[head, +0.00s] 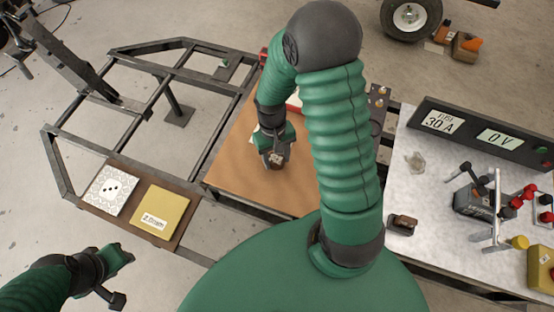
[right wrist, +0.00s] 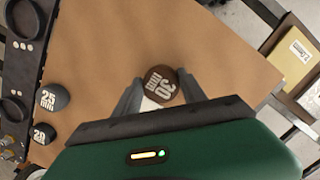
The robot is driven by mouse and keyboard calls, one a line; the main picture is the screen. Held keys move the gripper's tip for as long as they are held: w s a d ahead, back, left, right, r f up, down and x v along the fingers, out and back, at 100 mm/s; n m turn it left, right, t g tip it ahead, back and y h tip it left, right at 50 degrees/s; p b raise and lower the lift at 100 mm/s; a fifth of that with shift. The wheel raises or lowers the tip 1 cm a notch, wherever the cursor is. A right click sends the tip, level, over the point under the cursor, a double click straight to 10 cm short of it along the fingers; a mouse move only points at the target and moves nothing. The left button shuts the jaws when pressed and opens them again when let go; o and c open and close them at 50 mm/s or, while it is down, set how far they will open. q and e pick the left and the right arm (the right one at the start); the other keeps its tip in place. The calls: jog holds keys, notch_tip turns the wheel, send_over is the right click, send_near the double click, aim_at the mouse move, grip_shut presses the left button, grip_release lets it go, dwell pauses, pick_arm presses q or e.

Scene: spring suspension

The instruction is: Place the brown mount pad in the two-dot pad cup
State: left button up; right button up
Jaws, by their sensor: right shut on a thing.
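The brown mount pad (right wrist: 160,82), marked 30 mm, is a round disc between the two fingers of my right gripper (right wrist: 158,92), which is shut on it over the tan board (right wrist: 200,40). In the head view my right gripper (head: 276,160) is low over the board (head: 240,165). A dark cup holder (right wrist: 25,60) with round cups and white dots runs along the left of the right wrist view. My left gripper (head: 118,276) is open and empty at lower left.
Grey pads marked 25 mm (right wrist: 55,97) and 20 mm (right wrist: 43,133) stand beside the cup holder. A dotted white plate (head: 109,190) and a yellow plate (head: 160,211) lie left of the board. A white bench (head: 425,240) with instruments is at right. My right arm hides part of the board.

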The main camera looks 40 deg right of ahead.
jog(key=shift+a+f, duration=0.1)
jog(key=shift+f, duration=0.8)
pick_arm(q)
jog(key=shift+w+a+f, duration=0.1)
jog(key=shift+a+f, duration=0.05)
jog(key=shift+f, duration=0.2)
pick_arm(e)
jog(key=o, duration=1.4)
jog(key=shift+d+f, duration=0.1)
jog(key=shift+d, duration=0.15)
jog(key=shift+a, duration=0.1)
